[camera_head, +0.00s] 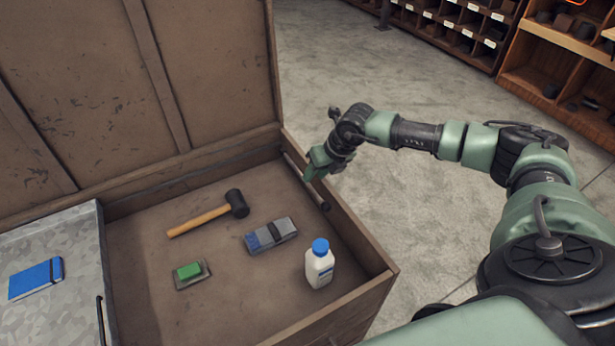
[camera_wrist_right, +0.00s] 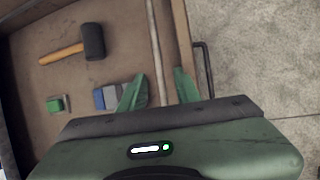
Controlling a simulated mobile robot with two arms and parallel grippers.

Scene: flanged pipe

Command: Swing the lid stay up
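The lid stay (camera_head: 324,205) is a thin rod with a dark end, lying along the inside of the right wall of an open brown chest (camera_head: 345,229). The raised lid (camera_head: 210,60) stands at the back. My right gripper (camera_head: 313,172) is over that wall at the stay and hides part of it. In the right wrist view the pale stay (camera_wrist_right: 154,40) runs between the two green fingers of my right gripper (camera_wrist_right: 160,86). The fingers are apart and do not visibly grip it. My left gripper is not in view.
In the chest lie a mallet (camera_head: 238,203), a grey-blue block-like tool (camera_head: 271,235), a green-topped block (camera_head: 189,271) and a white bottle (camera_head: 319,268). A blue notebook (camera_head: 36,279) lies on a metal panel (camera_head: 60,235) at left. Floor right of the chest is clear.

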